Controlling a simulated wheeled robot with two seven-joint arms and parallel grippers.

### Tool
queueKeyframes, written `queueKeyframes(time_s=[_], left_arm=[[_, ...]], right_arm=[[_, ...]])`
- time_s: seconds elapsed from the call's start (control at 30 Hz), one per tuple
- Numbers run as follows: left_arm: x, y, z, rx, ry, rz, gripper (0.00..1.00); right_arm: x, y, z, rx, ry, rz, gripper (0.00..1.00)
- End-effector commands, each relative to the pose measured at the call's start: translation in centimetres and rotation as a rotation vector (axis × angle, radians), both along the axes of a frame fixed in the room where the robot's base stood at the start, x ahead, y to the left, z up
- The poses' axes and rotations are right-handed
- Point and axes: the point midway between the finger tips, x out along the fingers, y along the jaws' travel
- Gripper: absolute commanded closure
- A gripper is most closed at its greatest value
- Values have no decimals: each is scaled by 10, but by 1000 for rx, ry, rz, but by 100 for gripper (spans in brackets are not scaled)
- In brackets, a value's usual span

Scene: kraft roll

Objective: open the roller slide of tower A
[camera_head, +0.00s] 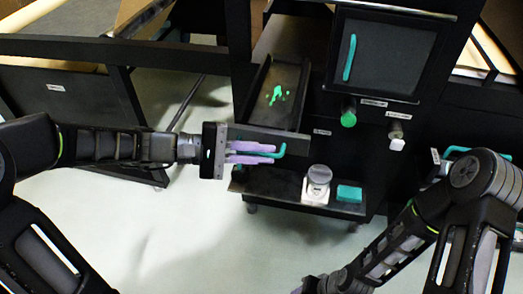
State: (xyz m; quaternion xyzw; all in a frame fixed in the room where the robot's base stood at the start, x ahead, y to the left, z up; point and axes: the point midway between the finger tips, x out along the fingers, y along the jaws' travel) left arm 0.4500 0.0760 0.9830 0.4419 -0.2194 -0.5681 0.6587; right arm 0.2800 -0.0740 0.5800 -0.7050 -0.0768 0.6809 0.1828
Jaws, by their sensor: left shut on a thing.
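My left gripper (252,153) comes in from the left with its purple fingers shut on a teal handle (282,150). The handle is at the front panel (270,137) of a black slide (297,75). The slide stands out from the dark tower, and its inside shows, with bright green spots on its floor. My fingers and wrist hide most of the handle and part of the front panel. The tower's label is too small to read. My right gripper (311,285) is low at the bottom edge, far from the slide, and its jaws are mostly cut off.
A dark door with an upright teal handle (349,57) is right of the slide. Below it are a green knob (348,114) and a white-tipped knob (397,140). A low black shelf holds a grey-lidded white device (317,184) and a teal block (349,193). The pale floor in front is clear.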

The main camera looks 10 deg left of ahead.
Motion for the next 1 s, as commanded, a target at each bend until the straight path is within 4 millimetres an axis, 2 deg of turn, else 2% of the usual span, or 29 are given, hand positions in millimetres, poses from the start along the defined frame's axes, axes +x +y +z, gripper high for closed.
queueKeyframes(time_s=[0.13, 0.17, 0.27, 0.57, 0.77, 1.0], left_arm=[[0, 0, -1, 1, 0, -1, 100], [0, 0, -1, 1, 0, -1, 88], [0, 0, 0, 1, 0, -1, 80], [0, 2, 0, 1, 0, 1, 80], [-4, 21, 4, 0, -2, 3, 80], [-15, 58, 12, 1, -1, 3, 80]], right_arm=[[0, 0, 0, 0, 0, 0, 64], [0, 0, 0, 0, 0, 0, 64], [0, 0, 0, 0, 0, 0, 64], [0, 0, 0, 0, 0, 0, 64], [0, 0, -2, 0, 0, 0, 64], [0, 0, -6, 0, 0, 0, 64]])
